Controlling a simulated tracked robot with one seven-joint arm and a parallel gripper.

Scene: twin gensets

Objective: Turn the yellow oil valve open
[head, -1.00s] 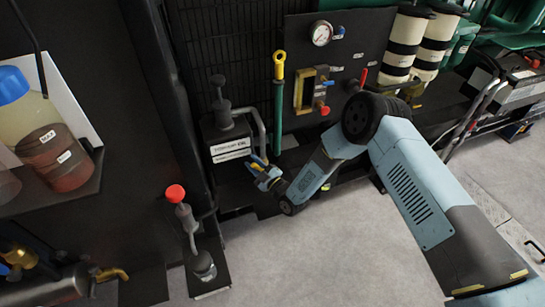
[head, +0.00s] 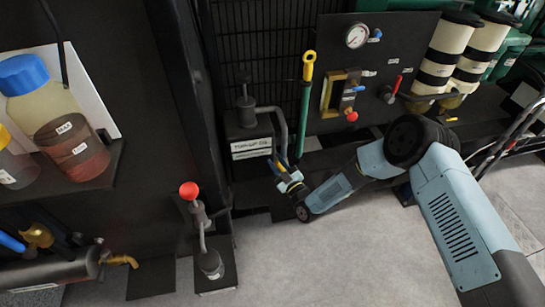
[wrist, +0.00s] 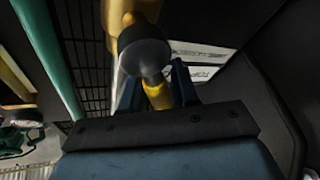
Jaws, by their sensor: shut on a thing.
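The yellow oil valve (wrist: 158,95) shows in the wrist view as a yellow handle between my gripper's fingers, below a dark grey round end on a yellow pipe. In the head view, my gripper (head: 286,174) is low in front of the panel, just right of the box labelled TOP-UP OIL (head: 251,148). It is shut on the yellow handle. The valve's body is mostly hidden in the head view by my fingers, and I cannot tell the handle's exact angle.
A green pipe with a yellow top (head: 307,95) rises behind my gripper. A gauge (head: 357,36), a sight glass (head: 335,93) and a red lever (head: 396,84) are on the panel at right. A red-knobbed hand pump (head: 189,190) stands at left. The floor in front is clear.

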